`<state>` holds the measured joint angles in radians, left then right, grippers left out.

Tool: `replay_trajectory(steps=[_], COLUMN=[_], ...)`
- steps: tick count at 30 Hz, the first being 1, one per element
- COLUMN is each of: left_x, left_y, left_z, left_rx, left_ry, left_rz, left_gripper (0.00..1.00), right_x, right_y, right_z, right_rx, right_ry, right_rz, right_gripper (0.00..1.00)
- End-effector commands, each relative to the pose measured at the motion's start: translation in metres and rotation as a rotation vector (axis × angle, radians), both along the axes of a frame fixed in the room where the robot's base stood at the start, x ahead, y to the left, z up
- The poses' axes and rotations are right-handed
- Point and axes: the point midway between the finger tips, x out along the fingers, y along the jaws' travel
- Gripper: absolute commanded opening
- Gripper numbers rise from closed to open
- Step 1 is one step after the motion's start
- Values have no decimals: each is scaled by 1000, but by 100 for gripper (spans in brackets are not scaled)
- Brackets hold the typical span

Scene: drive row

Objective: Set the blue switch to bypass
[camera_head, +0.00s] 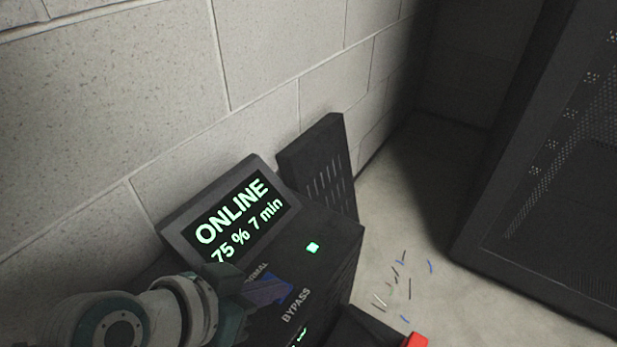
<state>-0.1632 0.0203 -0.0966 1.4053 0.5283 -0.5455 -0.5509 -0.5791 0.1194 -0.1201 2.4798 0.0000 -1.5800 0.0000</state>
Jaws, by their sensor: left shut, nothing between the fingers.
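The blue switch (272,289) sits on the sloped top of a dark unit (335,240), between a partly hidden label ending in "MAL" and the label "BYPASS" (296,305). Part of the switch is behind my gripper, and I cannot tell clearly which label it points to. The unit's screen (240,212) reads "ONLINE 75 % 7 min" in green. My left gripper (240,291) is shut and empty, close against the left side of the switch in this view; I cannot tell whether it touches. My right gripper is out of view.
A green light (313,247) glows on the unit. A slotted dark panel (322,168) stands behind it, against a block wall (110,90). A dark cabinet (545,190) stands right. Small wire scraps (409,288) lie on the floor. A red item (415,341) shows at the bottom edge.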

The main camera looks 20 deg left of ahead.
Motion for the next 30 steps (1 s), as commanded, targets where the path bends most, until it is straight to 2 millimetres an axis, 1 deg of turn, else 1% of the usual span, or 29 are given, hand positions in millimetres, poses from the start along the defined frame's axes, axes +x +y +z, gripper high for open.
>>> replay_trajectory(steps=[3,11,22,30], left_x=[0,0,5,5], left_y=[0,1,14,15], left_z=[-4,-4,1,1], left_rx=[47,45,45,43], left_ry=[-15,-14,-14,-13], left_rz=[0,1,0,1], left_gripper=[0,0,0,0], right_x=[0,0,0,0], right_y=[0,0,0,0], right_z=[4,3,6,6], right_rx=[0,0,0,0], right_ry=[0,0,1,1], right_rz=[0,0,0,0], right_gripper=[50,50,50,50])
